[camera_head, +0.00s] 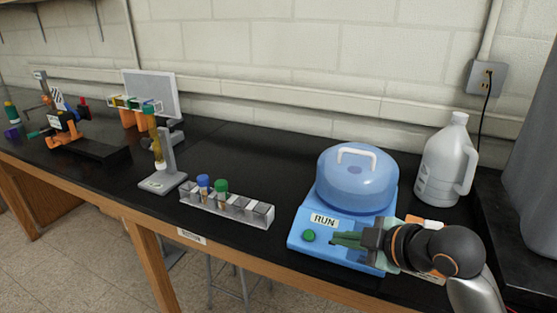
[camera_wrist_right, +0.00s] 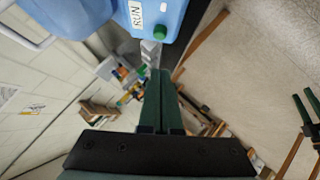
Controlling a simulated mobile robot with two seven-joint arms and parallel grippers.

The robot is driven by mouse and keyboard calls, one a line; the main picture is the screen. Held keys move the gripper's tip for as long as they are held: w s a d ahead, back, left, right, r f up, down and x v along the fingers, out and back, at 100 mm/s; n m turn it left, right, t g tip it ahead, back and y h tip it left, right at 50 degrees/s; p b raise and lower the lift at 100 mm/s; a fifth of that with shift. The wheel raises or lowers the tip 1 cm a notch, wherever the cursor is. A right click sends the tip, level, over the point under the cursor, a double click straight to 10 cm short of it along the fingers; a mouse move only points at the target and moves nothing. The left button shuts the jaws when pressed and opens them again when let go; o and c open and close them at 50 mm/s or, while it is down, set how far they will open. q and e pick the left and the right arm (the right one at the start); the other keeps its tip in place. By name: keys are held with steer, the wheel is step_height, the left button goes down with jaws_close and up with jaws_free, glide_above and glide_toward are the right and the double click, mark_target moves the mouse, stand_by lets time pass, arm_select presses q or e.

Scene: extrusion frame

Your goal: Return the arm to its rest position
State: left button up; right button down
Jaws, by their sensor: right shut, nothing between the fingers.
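My right gripper (camera_head: 336,240) is in front of the blue centrifuge (camera_head: 350,228), beside its green button and RUN label. Its green fingers are together and empty, and they also show in the right wrist view (camera_wrist_right: 164,85). From the head view I cannot tell whether the fingertips touch the centrifuge; in the right wrist view the green button (camera_wrist_right: 132,32) appears beyond them. The centrifuge lid (camera_head: 352,185) is down. My left gripper is not in the head view; two separated dark green fingers at the right edge of the right wrist view (camera_wrist_right: 306,106) look like it, open.
A clear tube rack (camera_head: 228,207) with blue-capped and green-capped tubes stands left of the centrifuge, with a small stand (camera_head: 165,180) beyond it. A white jug (camera_head: 444,165) is behind my right arm. The wooden front edge (camera_head: 205,247) of the bench runs below.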

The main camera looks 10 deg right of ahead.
steer(key=s+f+m+h, duration=0.15)
steer(key=f+m, duration=0.25)
steer(key=f, duration=0.6)
steer(key=s+f+m, duration=0.2)
steer(key=f+m, duration=0.2)
steer(key=f, duration=0.6)
steer(key=s+a+f+m, duration=0.1)
steer(key=s+f+m, duration=0.1)
steer(key=s+f, duration=0.5)
steer(key=s+a+f+m+g, duration=0.1)
steer(key=s+a+f+m, duration=0.1)
steer(key=s+f, duration=0.4)
steer(key=shift+s+a+f+m+h, duration=0.3)
steer(key=shift+s+f+h, duration=0.15)
steer(key=shift+s, duration=0.6)
steer(key=c, duration=1.5)
jaws_free()
stand_by(0.8)
